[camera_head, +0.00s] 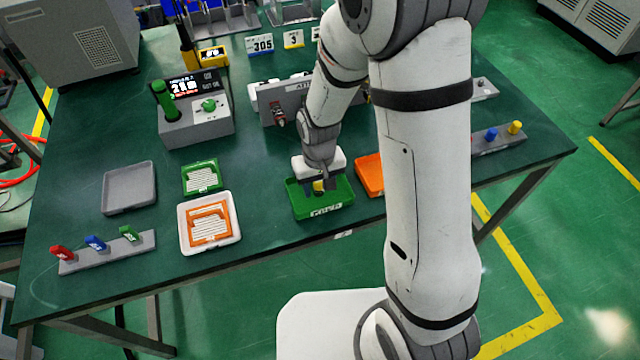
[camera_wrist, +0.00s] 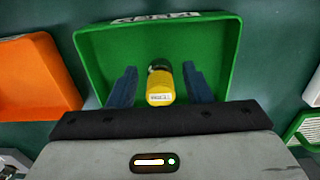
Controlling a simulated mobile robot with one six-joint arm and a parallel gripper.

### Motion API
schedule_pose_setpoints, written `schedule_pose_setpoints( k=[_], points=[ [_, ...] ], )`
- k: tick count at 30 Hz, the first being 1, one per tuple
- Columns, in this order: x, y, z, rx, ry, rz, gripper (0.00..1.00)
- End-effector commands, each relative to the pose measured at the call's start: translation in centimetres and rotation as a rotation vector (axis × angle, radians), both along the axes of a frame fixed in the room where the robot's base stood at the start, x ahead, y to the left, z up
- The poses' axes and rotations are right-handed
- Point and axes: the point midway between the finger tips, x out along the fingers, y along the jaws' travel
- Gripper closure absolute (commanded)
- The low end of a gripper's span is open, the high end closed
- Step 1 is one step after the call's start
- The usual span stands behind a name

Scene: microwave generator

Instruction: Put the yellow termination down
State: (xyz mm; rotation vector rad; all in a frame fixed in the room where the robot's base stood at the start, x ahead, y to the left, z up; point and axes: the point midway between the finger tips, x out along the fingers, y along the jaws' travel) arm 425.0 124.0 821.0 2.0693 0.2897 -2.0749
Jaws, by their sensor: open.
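The yellow termination (camera_wrist: 160,86) is a short cylinder with a yellow body and a dark end. It is in the green tray (camera_wrist: 110,45), and its yellow part also shows in the head view (camera_head: 318,186). My gripper (camera_wrist: 158,84) is open, with one blue finger on each side of the termination and a visible gap on both sides. In the head view my gripper (camera_head: 319,184) reaches down into the green tray (camera_head: 340,199). Whether the termination touches the tray floor is hard to tell.
An orange tray (camera_head: 370,175) stands right of the green tray, partly behind my arm. A white tray with an orange frame (camera_head: 209,223) lies left. A rack (camera_head: 500,139) holds blue and yellow pieces at right. A grey instrument (camera_head: 196,120) stands behind.

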Motion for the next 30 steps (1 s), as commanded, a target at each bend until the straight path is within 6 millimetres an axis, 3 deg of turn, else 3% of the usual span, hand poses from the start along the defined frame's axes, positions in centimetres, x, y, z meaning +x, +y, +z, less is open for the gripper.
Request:
schedule_pose_setpoints(
  k=[5, 18, 30],
  points=[
    [0.1, 0.1, 2.0, 0.001, -0.005, 0.001, 0.55],
    [0.1, 0.1, 11.2, 0.002, -0.007, 0.001, 0.55],
    [-0.2, -0.4, 13.8, 0.003, -0.010, -0.007, 0.55]
  ],
)
